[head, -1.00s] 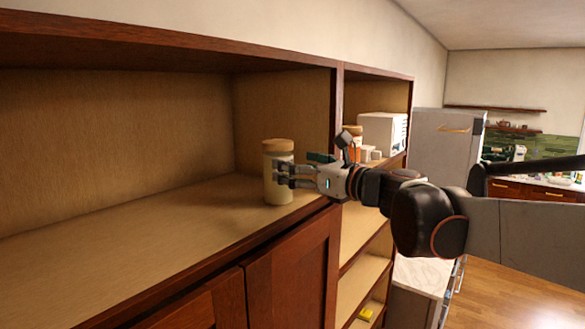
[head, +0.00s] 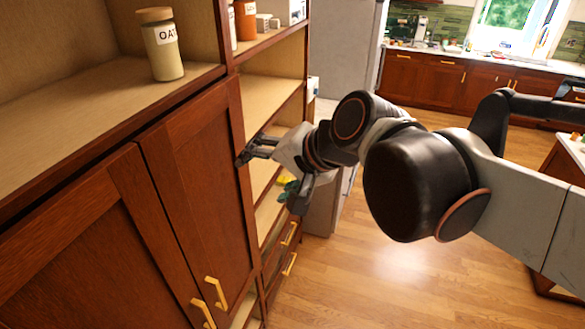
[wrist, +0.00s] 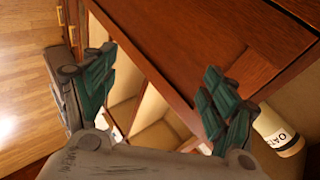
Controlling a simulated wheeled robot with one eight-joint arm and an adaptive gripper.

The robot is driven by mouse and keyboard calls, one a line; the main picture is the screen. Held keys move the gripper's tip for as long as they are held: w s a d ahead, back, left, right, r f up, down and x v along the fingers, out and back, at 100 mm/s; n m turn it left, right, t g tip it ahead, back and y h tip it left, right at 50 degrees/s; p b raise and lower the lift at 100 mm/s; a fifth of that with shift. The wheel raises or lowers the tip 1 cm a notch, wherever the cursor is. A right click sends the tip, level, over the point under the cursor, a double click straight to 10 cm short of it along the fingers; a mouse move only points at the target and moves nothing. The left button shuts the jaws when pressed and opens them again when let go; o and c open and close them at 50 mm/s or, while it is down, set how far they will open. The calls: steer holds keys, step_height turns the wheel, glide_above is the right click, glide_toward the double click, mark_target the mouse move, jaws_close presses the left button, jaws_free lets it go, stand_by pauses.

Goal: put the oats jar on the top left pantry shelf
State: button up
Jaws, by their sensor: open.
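The oats jar (head: 163,46), cream with a wooden lid and a white "OATS" label, stands upright on the top left pantry shelf (head: 95,95) near its right end, close to the front edge. It also shows at the lower right of the wrist view (wrist: 280,132). My gripper (head: 243,158) is open and empty, lower and to the right of the jar, in front of the cabinet. Its two green-padded fingers (wrist: 155,95) are spread apart in the wrist view, with the jar outside them.
Closed cabinet doors (head: 190,170) with brass handles are below the shelf. The right shelf column (head: 262,90) holds jars and small boxes up top. A fridge (head: 345,50) stands beyond. The wooden floor (head: 375,270) on the right is clear.

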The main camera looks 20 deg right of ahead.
steer(key=s+d+f+n+g+h, duration=0.1)
steer(key=s+d+f+n+h, duration=0.3)
steer(key=s+d+f+n, duration=0.3)
steer(key=shift+s+d+f+n+h, duration=0.4)
steer(key=shift+s+d+f, duration=0.15)
steer(key=shift+s+d, duration=0.55)
steer(key=shift+w+d+f, duration=0.1)
steer(key=shift+w, duration=0.05)
